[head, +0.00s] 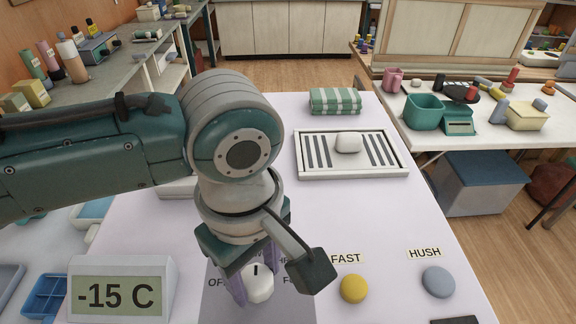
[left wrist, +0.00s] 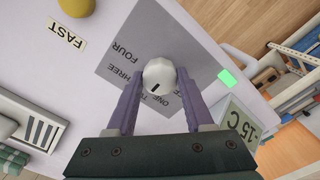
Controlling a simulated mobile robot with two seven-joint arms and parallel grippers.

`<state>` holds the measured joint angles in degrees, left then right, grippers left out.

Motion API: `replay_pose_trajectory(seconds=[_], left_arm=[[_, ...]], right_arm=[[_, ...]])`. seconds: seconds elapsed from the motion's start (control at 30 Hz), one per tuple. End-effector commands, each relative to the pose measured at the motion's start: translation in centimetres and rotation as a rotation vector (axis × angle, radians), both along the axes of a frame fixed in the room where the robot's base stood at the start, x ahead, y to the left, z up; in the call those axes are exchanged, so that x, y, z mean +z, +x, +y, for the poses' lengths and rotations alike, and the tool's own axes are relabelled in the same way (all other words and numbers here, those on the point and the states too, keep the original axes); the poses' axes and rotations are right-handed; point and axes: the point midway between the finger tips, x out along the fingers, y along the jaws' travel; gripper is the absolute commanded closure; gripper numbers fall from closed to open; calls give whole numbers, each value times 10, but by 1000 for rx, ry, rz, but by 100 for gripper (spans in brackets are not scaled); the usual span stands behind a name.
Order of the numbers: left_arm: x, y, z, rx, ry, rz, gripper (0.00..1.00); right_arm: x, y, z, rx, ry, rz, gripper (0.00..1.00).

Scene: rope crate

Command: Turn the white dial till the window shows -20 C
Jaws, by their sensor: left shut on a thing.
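The white dial (head: 261,288) stands on a grey panel (head: 217,306) at the front of the table, with a short black mark on its top. The mark points away from me in the head view. My left gripper (head: 257,284) is shut on the dial from above, its purple fingers on either side. The left wrist view also shows the dial (left wrist: 159,72) between the fingertips (left wrist: 160,76), with ONE, THREE and FOUR readable around it. The window (head: 120,292) on the left reads -15 C. My arm hides some panel lettering. My right gripper is not in view.
A yellow button (head: 354,289) marked FAST and a grey button (head: 438,281) marked HUSH lie right of the panel. A white slatted tray (head: 309,174) with a white block (head: 348,142) and a striped green cloth (head: 335,100) lie farther back. The table's middle right is clear.

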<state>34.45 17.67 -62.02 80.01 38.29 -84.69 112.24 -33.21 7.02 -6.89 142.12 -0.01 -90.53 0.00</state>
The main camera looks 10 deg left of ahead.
Motion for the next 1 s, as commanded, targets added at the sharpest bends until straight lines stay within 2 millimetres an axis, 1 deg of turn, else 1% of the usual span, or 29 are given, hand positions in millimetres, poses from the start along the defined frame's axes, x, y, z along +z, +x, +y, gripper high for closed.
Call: replay_pose_trajectory(seconds=[0.27,0.33,0.43,0.6,0.7,0.8,1.0], left_arm=[[0,0,0,-2,0,1,100],[1,0,0,-31,0,1,100],[3,-1,0,-162,0,1,100],[2,-1,0,-471,0,2,100],[1,-1,0,-613,0,1,100],[-1,0,0,-687,0,1,100],[-1,0,0,-701,0,0,100]], right_arm=[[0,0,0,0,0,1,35],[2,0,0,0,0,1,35],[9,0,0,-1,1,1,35],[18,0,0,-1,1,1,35],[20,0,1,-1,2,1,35],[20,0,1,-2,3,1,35],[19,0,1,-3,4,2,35]])
